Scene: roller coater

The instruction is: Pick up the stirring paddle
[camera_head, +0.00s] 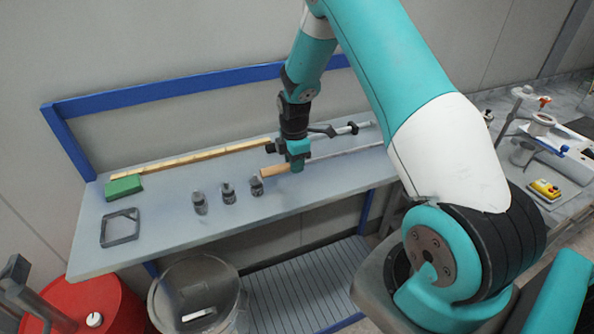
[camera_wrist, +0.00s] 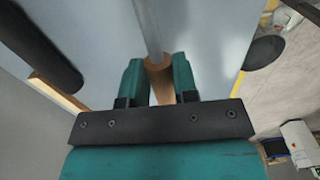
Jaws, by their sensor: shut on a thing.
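The stirring paddle appears to be the wooden-handled tool with a thin grey metal shaft (camera_head: 345,153). It lies along the bench top, with its handle end (camera_head: 271,173) toward the left and its shaft running right. My gripper (camera_head: 297,165) is shut on the wooden handle near the shaft. In the wrist view the handle (camera_wrist: 160,80) sits between the two teal fingers of my gripper (camera_wrist: 158,82), and the shaft (camera_wrist: 147,28) runs away upward. The far end of the paddle is partly hidden behind my arm in the head view. I cannot tell whether it touches the bench.
The grey bench (camera_head: 160,220) has a blue back rail (camera_head: 180,93). Several small dark cylinders (camera_head: 228,192) and a square frame (camera_head: 119,227) stand left.

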